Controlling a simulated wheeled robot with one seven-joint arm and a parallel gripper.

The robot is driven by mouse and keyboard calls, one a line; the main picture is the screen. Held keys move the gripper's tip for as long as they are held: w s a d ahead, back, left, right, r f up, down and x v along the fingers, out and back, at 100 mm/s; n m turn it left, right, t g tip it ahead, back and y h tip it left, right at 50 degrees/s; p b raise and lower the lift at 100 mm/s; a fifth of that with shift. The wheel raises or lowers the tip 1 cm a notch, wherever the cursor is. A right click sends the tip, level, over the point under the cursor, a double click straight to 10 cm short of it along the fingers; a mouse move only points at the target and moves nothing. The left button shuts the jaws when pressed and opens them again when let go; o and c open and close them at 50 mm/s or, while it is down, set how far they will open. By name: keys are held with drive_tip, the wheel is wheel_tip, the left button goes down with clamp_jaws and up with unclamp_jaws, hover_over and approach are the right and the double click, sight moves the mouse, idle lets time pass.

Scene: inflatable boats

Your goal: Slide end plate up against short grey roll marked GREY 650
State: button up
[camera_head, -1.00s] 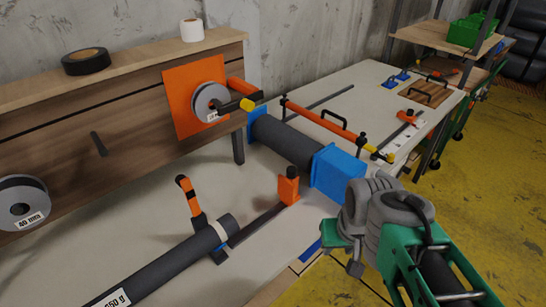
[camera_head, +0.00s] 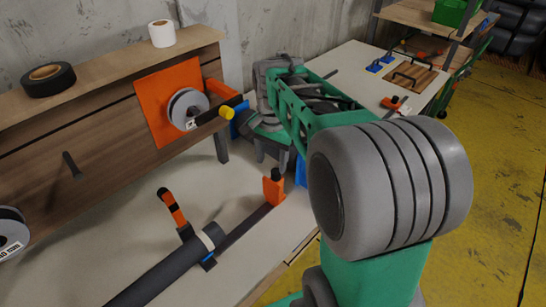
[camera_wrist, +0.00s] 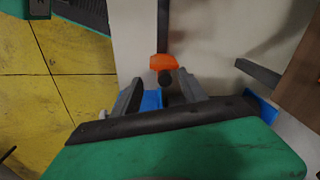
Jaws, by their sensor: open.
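An orange upright block with a dark knob (camera_head: 273,188), which looks like the end plate, stands on a dark rail at the bench's front side. A dark grey roll (camera_head: 165,268) lies in line with it at lower left, with a pale band near its end; a gap of bare rail separates them. No label is readable on this roll now. My gripper (camera_head: 272,158) is open and empty, pointing down just behind the orange block. In the wrist view, the orange block (camera_wrist: 164,63) and its dark knob show just beyond my open fingers (camera_wrist: 160,92), apparently not between them.
An orange clamp post (camera_head: 172,208) stands beside the roll. An orange panel with a small reel (camera_head: 186,108) hangs on the wooden backboard near my wrist. Blue parts (camera_wrist: 152,101) lie beneath my gripper.

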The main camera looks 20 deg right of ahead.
sight(276, 171)
drive_tip(key=w+d+m, duration=0.2)
drive_tip(key=w, duration=0.1)
drive_tip(key=shift+d+r+m+g+p, duration=0.15)
drive_tip(key=shift+d+m+g+p, duration=0.15)
wheel_tip(276, 171, down, 8)
drive_tip(key=shift+r+p, duration=0.15)
drive_tip(key=shift+p, duration=0.3)
clamp_jaws()
idle(0.8)
